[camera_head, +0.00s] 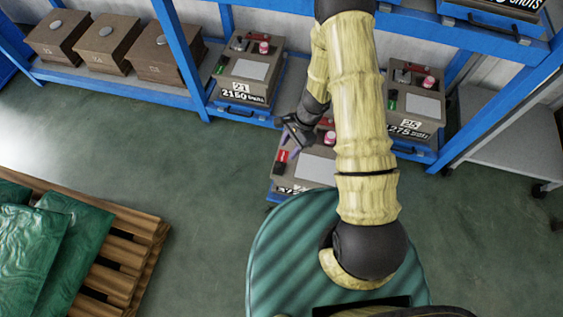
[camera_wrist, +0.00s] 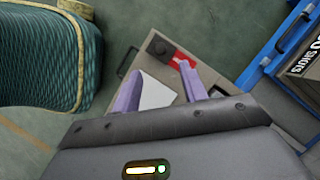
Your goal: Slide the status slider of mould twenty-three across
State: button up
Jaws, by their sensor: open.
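The middle mould (camera_head: 305,172) is a brown box with a white plate on top, standing forward of its neighbours on the shelf. Its front number is mostly hidden by my body, so I cannot read it as twenty-three. A red slider (camera_head: 282,157) shows at its top left edge. My gripper (camera_head: 291,148) is over that left side, fingers pointing down. In the wrist view, my purple fingers (camera_wrist: 160,72) are apart and empty above the mould's top (camera_wrist: 130,67).
Mould 21 (camera_head: 250,72) and mould 25 (camera_head: 415,105) stand on either side, each with a green marker. Blue rack posts (camera_head: 181,55) rise nearby. A pallet (camera_head: 115,255) with green sacks lies at lower left. Open floor (camera_head: 150,150) lies between.

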aim_at(280, 164)
jog(key=b+x, duration=0.2)
jog(key=x, duration=0.6)
jog(key=shift+a+f+b, duration=0.1)
jog(key=shift+f+b, duration=0.1)
jog(key=shift+b, duration=0.15)
grip_shut()
